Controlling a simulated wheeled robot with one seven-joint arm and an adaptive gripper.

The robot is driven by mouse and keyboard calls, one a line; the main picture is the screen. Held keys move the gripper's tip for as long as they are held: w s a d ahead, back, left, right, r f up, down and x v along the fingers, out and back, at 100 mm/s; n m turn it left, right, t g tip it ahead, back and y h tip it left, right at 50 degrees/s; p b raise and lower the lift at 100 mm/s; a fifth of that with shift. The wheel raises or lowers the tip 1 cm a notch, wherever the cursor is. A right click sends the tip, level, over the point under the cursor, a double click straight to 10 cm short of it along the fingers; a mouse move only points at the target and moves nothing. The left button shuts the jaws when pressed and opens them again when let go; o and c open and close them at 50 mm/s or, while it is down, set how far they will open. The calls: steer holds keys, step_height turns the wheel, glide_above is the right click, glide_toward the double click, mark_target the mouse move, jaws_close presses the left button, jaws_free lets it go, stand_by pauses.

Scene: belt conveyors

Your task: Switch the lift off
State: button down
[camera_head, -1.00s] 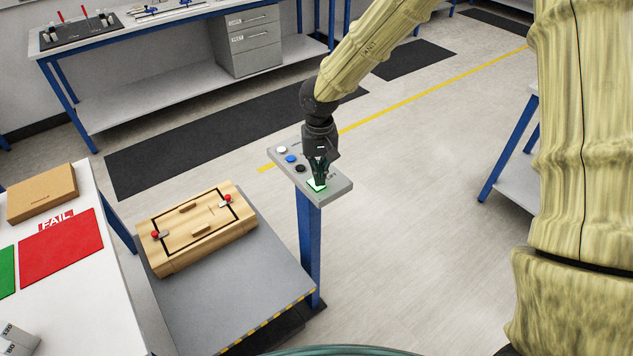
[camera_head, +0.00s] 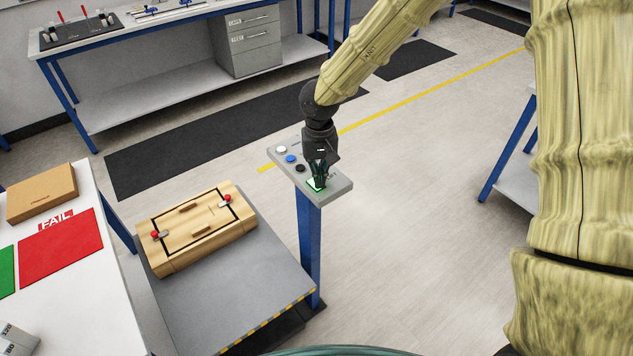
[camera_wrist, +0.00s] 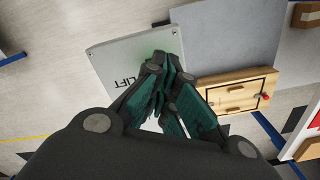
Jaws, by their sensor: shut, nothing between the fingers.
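The control panel (camera_head: 333,191) is a grey box on a blue post. It carries a white button (camera_head: 281,150), a blue button (camera_head: 290,159), a black button (camera_head: 300,168) and a green-lit spot (camera_head: 314,186) near its front end. My gripper (camera_head: 319,184) is shut and empty, pointing down with its tips at the lit spot. In the wrist view the shut fingers (camera_wrist: 165,65) cover part of the panel (camera_wrist: 110,60), which reads "LIFT" beside them. A green glow shows around the fingertips. The lit control itself is mostly hidden, and I cannot tell whether the tips touch it.
A grey lift platform (camera_head: 215,320) with a striped edge stands left of the post and bears a wooden case (camera_head: 185,253) with red-knobbed latches. A white table (camera_head: 75,310) with a red FAIL mat (camera_head: 62,248) is further left. The floor right of the panel is clear.

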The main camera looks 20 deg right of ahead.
steer(key=shift+f, duration=0.75)
stand_by(0.6)
steer(key=shift+s, duration=0.1)
steer(key=shift+r+p, duration=3.55)
steer(key=shift+p, duration=0.5)
